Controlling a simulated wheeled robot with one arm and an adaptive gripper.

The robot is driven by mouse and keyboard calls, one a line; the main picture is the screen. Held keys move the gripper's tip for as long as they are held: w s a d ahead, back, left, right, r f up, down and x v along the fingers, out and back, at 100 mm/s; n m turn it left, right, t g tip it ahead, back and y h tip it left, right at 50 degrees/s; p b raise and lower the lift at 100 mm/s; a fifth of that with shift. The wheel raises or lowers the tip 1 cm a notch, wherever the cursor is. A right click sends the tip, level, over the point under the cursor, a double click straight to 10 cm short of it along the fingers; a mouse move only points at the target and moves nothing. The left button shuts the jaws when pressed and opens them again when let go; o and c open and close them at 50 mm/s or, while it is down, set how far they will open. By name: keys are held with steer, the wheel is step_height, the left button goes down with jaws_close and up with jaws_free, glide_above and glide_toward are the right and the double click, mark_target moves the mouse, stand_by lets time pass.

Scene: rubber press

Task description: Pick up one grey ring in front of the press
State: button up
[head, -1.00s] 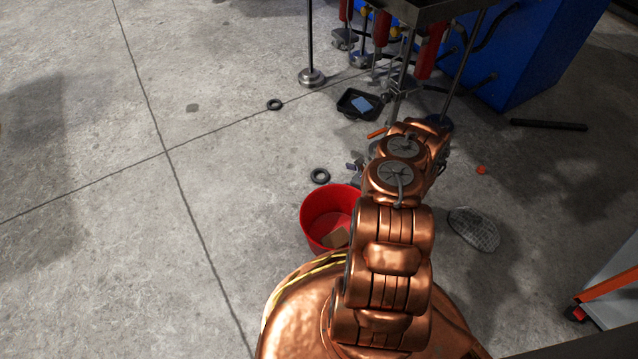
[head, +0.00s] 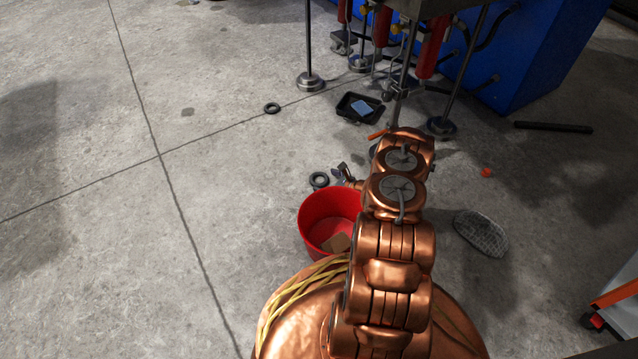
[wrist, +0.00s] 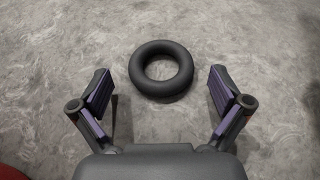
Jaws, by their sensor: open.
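A dark grey ring (head: 319,180) lies flat on the concrete floor just beyond the red bucket. In the wrist view the ring (wrist: 161,89) sits ahead of my gripper (wrist: 162,90), centred between the two spread fingers and touching neither. A second grey ring (head: 272,108) lies farther off on the floor, left of the black tray. In the head view my gripper (head: 345,175) is close to the right of the nearer ring, partly hidden by my arm. My gripper is open and empty.
The red bucket (head: 329,222) stands close by, with a brown piece inside. A black tray (head: 360,108) with a blue item lies near the press's metal legs (head: 309,82). A blue cabinet (head: 520,70) stands behind.

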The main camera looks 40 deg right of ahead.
steer(key=shift+w+a+f, duration=0.15)
steer(key=shift+w, duration=0.3)
steer(key=shift+c, duration=0.2)
steer(key=c, duration=0.9)
